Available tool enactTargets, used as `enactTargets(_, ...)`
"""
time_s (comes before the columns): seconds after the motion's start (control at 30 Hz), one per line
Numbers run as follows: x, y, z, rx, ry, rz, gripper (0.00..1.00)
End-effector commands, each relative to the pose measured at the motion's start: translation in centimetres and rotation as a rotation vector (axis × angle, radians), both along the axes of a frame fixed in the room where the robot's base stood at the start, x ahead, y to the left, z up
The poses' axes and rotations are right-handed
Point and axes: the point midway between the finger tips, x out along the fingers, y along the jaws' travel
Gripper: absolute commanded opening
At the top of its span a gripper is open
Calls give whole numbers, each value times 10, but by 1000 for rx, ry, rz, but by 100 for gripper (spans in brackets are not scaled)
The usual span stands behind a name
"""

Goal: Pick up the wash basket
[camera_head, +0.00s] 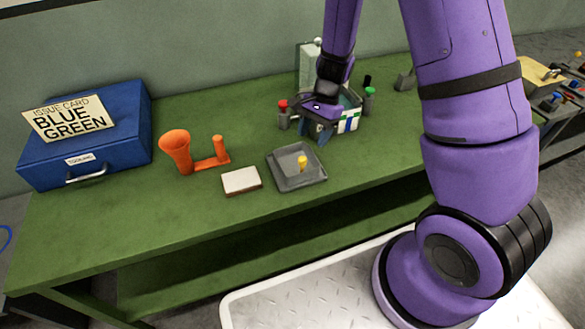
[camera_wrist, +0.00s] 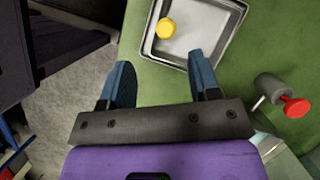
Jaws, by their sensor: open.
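No thing in view is clearly marked as the wash basket. A box-like container (camera_head: 350,121) with a white face and blue and green marks stands on the green bench, partly hidden behind my gripper (camera_head: 319,130); it may be the basket. My gripper is open, pointing down near the container's front left side. In the wrist view its two blue fingers (camera_wrist: 160,68) stand apart with nothing between them. A shallow grey tray (camera_head: 284,184) holding a yellow knob (camera_head: 302,162) lies in front of the gripper; the tray (camera_wrist: 149,45) also shows beyond the fingertips in the wrist view.
A red-topped fixture (camera_head: 283,113) and a green-topped one (camera_head: 370,100) flank the container. The front left bench top is clear.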

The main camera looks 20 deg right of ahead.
Motion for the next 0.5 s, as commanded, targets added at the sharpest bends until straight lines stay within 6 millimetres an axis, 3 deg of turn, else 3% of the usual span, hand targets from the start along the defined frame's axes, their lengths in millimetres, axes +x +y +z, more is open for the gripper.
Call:
enactTargets(0.2,-6,10,-29,0,3,1,57)
enactTargets(0.5,-7,18,-49,0,3,2,57)
